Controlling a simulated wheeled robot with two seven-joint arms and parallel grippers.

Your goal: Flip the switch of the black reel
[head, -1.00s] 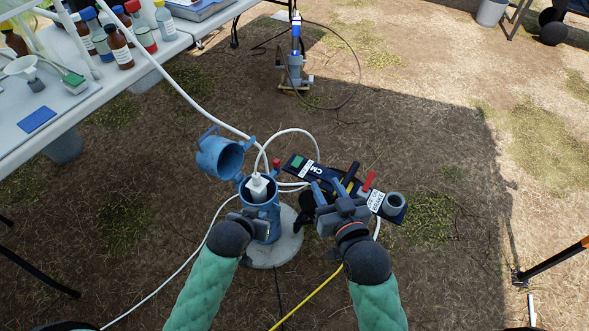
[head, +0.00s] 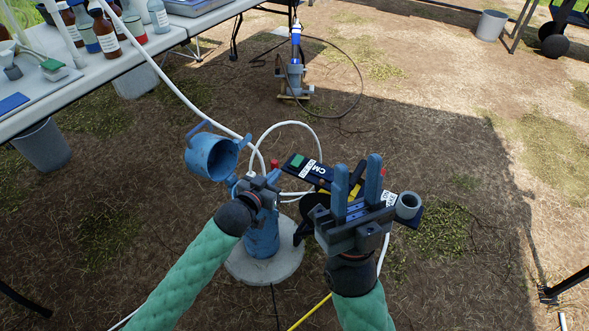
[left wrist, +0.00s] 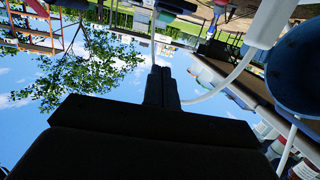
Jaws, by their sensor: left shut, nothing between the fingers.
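The black reel (head: 302,229) stands right of the blue well pipe (head: 262,238), largely hidden behind my right gripper. A dark panel (head: 310,170) with a green patch and white "CM" lettering lies across it. I cannot make out the switch. My left gripper (head: 270,178) is over the pipe's top, left of the panel; its fingers are shut and empty, also in the left wrist view (left wrist: 161,75). My right gripper (head: 357,168) is open and empty, fingers pointing up the picture, in front of the panel's right part.
The pipe's blue cap (head: 208,158) hangs open at its left, above a round concrete pad (head: 262,268). White hoses (head: 285,125) and a yellow cable (head: 310,311) run nearby. A bottle-laden table (head: 105,75) is at upper left. Open ground lies to the right.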

